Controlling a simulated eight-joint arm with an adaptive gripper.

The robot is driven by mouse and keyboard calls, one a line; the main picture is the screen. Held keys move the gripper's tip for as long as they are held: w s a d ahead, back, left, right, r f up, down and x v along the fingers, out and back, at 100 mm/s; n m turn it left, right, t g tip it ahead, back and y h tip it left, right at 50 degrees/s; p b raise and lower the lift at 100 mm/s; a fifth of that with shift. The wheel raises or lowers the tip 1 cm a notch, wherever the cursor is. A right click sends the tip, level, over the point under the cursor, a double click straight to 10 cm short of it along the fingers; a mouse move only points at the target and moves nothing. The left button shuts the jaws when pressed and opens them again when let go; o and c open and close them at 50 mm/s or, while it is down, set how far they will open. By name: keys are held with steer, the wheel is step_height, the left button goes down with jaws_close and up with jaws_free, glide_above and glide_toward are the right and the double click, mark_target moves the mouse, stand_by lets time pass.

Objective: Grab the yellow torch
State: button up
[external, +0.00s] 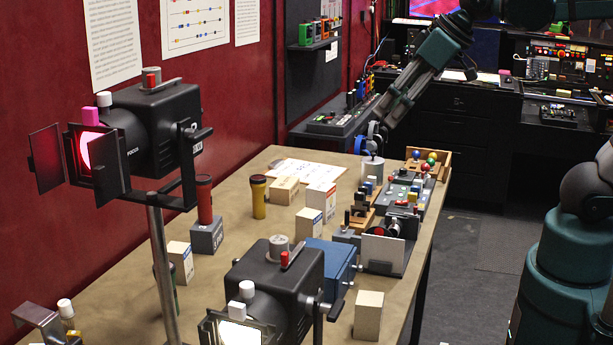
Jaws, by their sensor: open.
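The yellow torch (259,201) stands upright on the tan table, with a dark head at its top. My gripper (370,146) is at the far right part of the table, above a pale cylinder (372,170). It is open, small in the picture, and nothing shows between its fingers. It is well to the right of the yellow torch and farther back, not touching it.
Small boxes (284,190) stand right of the yellow torch. Two black stage lamps (150,130) (275,280) rise in the foreground. A blue box (331,265) and button panels (404,190) crowd the right side. Papers (305,170) lie at the back. Bare table surrounds the yellow torch's front.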

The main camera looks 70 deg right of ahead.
steer(key=w+d+r+m+b, duration=0.1)
steer(key=w+d+r, duration=0.1)
steer(key=w, duration=0.4)
steer(key=w+d+r, duration=0.2)
steer(key=w, duration=0.3)
steer(key=m+g+h+b, duration=0.1)
steer(key=m+h+b, duration=0.1)
steer(key=m+b, duration=0.15)
glide_above(259, 177)
step_height(259, 177, down, 7)
steer(key=f, duration=2.8)
steer(key=shift+s+a+f+b, duration=0.2)
steer(key=shift+f+b, duration=0.1)
steer(key=shift+f, duration=0.05)
steer(key=shift+x, duration=1.3)
steer(key=shift+f, duration=0.2)
steer(key=shift+x, duration=2.45)
